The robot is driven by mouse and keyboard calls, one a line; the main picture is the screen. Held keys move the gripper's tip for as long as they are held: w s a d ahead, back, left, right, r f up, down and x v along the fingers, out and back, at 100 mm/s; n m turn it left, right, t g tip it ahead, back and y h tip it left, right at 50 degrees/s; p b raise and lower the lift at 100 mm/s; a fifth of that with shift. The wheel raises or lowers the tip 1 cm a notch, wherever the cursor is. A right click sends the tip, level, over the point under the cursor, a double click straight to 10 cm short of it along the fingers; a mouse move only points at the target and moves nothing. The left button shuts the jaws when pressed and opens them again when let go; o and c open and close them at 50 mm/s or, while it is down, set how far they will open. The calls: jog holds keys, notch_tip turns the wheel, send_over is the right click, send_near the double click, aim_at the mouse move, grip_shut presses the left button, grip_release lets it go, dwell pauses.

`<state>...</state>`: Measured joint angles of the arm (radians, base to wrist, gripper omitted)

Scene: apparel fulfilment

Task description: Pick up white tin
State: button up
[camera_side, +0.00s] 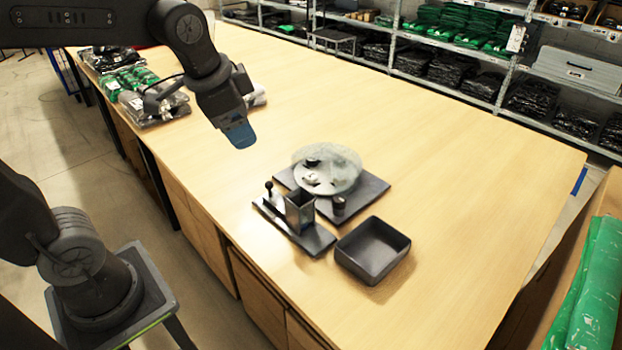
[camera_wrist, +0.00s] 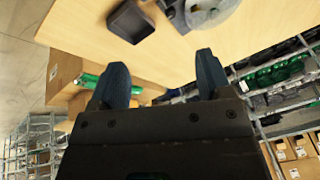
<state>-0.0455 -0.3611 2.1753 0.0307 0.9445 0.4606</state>
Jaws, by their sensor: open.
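My gripper (camera_side: 238,134) hangs above the left part of the wooden table, empty and clear of the tabletop. In the wrist view, the two dark blue fingers of my gripper (camera_wrist: 161,75) stand wide apart with nothing between them. The dish also shows in the wrist view (camera_wrist: 208,12), cut by the top edge.
A dark stand with a square upright holder (camera_side: 299,212) and a small knob is near the table's front edge. An empty dark tray (camera_side: 373,250) is beside it. Bagged clothes (camera_side: 125,80) lie at the far left. The wooden table (camera_side: 450,180) is bare at right.

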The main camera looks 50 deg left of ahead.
jog(key=w+a+f+m+g, duration=0.25)
jog(key=w+m, duration=0.25)
jog(key=w, duration=0.6)
jog(key=m+g, duration=0.2)
jog(key=m, duration=0.8)
send_over(311, 175)
jog(key=s, duration=0.1)
jog(key=shift+y, duration=0.4)
jog(key=f, duration=2.5)
jog(key=shift+d, duration=0.35)
jog(key=shift+w+a+f, duration=0.1)
jog(key=shift+w+f, duration=0.05)
jog(key=shift+f, duration=0.8)
jog(key=shift+w+a+f, duration=0.1)
jog(key=shift+w+f, duration=0.05)
jog(key=shift+f, duration=0.75)
jog(key=shift+w+a+f, duration=0.1)
jog(key=shift+w+f, duration=0.05)
jog(key=shift+f, duration=0.8)
jog(key=shift+c, duration=0.4)
jog(key=c, duration=0.9)
jog(key=shift+r, duration=0.15)
jog(key=shift+c, duration=0.2)
